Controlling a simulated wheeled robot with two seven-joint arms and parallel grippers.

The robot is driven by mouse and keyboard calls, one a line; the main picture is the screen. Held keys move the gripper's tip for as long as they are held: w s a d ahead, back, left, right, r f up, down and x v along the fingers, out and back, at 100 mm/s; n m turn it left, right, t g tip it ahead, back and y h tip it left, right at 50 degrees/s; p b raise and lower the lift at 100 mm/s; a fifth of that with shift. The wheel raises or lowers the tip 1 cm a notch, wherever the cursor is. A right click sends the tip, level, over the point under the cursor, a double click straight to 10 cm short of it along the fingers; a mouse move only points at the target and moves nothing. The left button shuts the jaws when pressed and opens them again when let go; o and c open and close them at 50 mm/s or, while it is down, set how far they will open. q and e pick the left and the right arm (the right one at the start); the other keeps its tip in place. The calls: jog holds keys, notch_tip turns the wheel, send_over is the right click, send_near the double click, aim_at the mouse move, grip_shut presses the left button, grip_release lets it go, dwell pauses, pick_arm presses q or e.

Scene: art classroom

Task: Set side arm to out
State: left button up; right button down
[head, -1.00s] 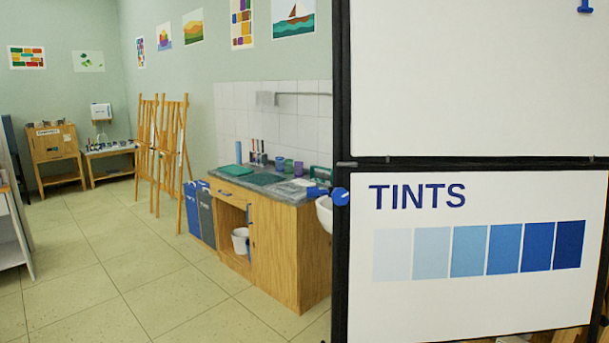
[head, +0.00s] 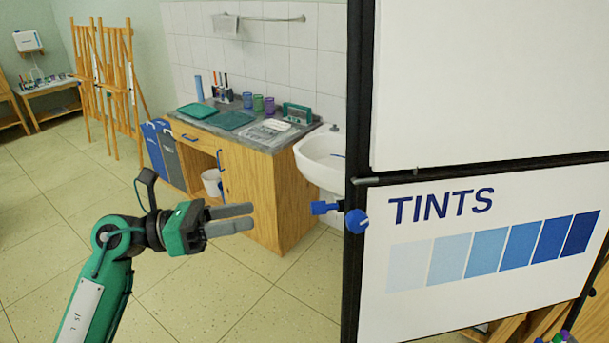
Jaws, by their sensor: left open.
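A blue fitting sits on the left black post (head: 360,120) of the display board, just below the gap between its two panels. It has a round blue knob (head: 356,221) and a blue lever-like piece (head: 325,207) that sticks out to the left. I cannot tell for sure which part is the side arm. A short grey rod (head: 367,181) lies at the post just above the knob. My left gripper (head: 250,217) is open and empty, its fingers pointing right toward the blue piece and apart from it. My right gripper is not in view.
The board's lower panel (head: 440,275) reads TINTS above blue swatches. Behind my left gripper stand a wooden cabinet (head: 258,200) and a white sink (head: 315,160). Easels (head: 115,85) and two bins (head: 162,150) are farther left. The tiled floor (head: 240,300) left of the board is clear.

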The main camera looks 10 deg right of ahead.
aim_at(313, 203)
pick_arm(q)
jog(key=shift+m+y, duration=0.5)
jog(key=d+p, duration=0.2)
jog(key=d, duration=0.2)
jog(key=d+p, duration=0.2)
jog(key=d, duration=0.2)
jog(key=d+p, duration=0.1)
jog(key=d, duration=0.3)
jog(key=shift+s+d+r+p, duration=0.15)
jog(key=shift+d+r+p, duration=0.2)
jog(key=shift+r+p, duration=0.05)
jog(key=shift+d+f, duration=0.15)
jog(key=shift+d, duration=0.4)
grip_shut()
